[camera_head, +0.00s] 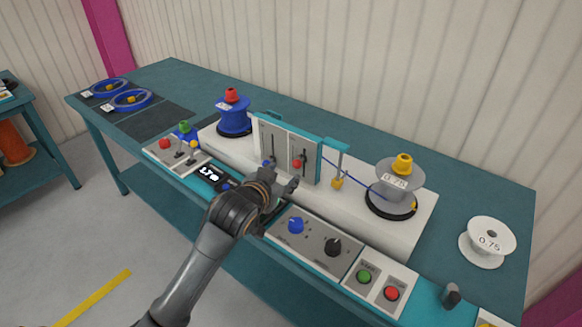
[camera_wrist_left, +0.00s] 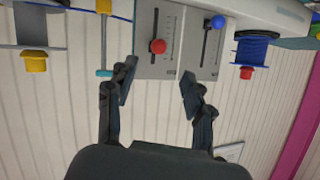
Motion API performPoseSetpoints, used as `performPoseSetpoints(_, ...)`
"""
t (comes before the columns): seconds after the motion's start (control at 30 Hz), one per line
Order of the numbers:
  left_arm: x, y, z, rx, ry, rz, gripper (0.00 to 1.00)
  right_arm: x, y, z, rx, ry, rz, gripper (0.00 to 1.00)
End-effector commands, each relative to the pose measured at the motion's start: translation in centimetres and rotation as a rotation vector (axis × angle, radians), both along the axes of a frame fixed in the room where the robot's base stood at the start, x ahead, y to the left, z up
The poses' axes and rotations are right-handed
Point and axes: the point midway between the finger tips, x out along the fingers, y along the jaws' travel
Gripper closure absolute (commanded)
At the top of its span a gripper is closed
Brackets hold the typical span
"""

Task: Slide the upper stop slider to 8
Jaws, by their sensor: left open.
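A grey panel (camera_head: 286,146) stands upright on the machine and has two vertical slots. The left slot carries a blue slider knob (camera_head: 267,162), the right slot a red slider knob (camera_head: 297,164). I cannot read which one is labelled upper stop. In the left wrist view the panel (camera_wrist_left: 181,60) appears upside down, with the red knob (camera_wrist_left: 158,46) and the blue knob (camera_wrist_left: 218,22). My left gripper (camera_head: 284,183) is open and empty in front of the panel's lower part. In the wrist view its fingers (camera_wrist_left: 157,90) are apart, with the red knob beyond the gap. My right gripper is not in view.
A blue reel (camera_head: 234,119) stands left of the panel and a grey reel (camera_head: 398,182) right of it, with blue cable running to it. A console with a blue dial (camera_head: 295,226), black dial (camera_head: 333,246) and green and red buttons (camera_head: 378,283) lies in front.

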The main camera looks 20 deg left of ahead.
Motion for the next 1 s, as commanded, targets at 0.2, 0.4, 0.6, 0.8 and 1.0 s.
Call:
performPoseSetpoints(0.2,4.1,-0.4,-1.6,0.000,0.002,-0.001,0.48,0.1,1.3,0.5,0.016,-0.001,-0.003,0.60)
performPoseSetpoints(0.4,7.0,-0.5,-2.8,0.001,0.000,0.000,0.48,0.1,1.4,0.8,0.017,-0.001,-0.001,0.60)
performPoseSetpoints(0.6,8.4,-0.7,-3.5,0.001,0.001,-0.001,0.48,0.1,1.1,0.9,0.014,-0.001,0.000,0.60)
performPoseSetpoints(0.8,8.7,-0.7,-3.6,0.000,-0.001,-0.001,0.48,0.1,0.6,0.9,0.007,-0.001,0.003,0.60)
performPoseSetpoints(1.0,8.6,-0.7,-3.6,0.001,0.000,-0.001,0.60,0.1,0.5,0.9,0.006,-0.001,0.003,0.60)
